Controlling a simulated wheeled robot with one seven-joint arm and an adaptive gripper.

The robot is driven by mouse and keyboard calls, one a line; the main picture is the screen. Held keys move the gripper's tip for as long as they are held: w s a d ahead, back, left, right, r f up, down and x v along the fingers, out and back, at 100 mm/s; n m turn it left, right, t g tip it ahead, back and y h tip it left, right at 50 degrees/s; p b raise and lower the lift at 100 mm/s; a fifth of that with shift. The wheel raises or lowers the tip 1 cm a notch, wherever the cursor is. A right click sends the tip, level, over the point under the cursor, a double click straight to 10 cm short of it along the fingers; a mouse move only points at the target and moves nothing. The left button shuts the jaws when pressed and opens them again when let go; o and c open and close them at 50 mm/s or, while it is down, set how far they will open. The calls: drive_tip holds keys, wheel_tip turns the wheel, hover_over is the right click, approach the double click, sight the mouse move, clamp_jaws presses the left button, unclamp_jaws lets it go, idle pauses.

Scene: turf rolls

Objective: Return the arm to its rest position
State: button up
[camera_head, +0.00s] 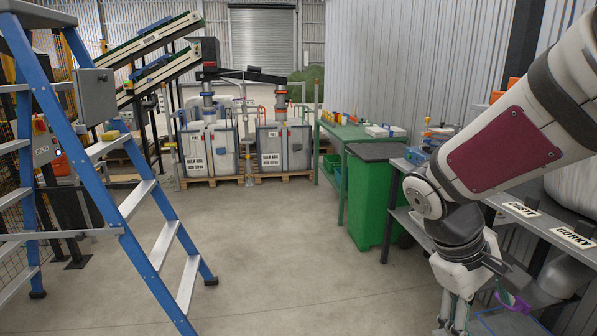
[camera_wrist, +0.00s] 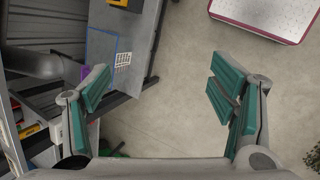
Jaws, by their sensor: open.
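My arm comes in from the right side of the head view and bends down at the elbow. My gripper (camera_wrist: 158,92) points down, with its two teal-padded fingers spread wide in the wrist view. Nothing is between the fingers; bare concrete floor and a grey surface's edge show beyond them. In the head view my gripper (camera_head: 452,316) is low at the right, beside the grey shelf unit (camera_head: 545,228), and its fingertips are partly cut off by the bottom edge.
A green bin (camera_head: 372,200) and a green bench (camera_head: 352,133) stand beyond the arm. A purple item (camera_head: 517,303) lies close to my gripper. A blue stepladder (camera_head: 100,150) stands at left. Bulk bags (camera_head: 283,150) on pallets stand at the back. The middle floor is clear.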

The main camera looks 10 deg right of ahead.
drive_tip(key=s+a+r+m+t+y, duration=0.3)
drive_tip(key=s+a+r+t+y, duration=0.2)
drive_tip(key=a, duration=0.7)
drive_tip(key=s+r, duration=0.2)
drive_tip(key=s, duration=0.2)
drive_tip(key=shift+a+t+p, duration=0.3)
drive_tip(key=shift+t, duration=0.1)
drive_tip(key=shift+r, duration=0.1)
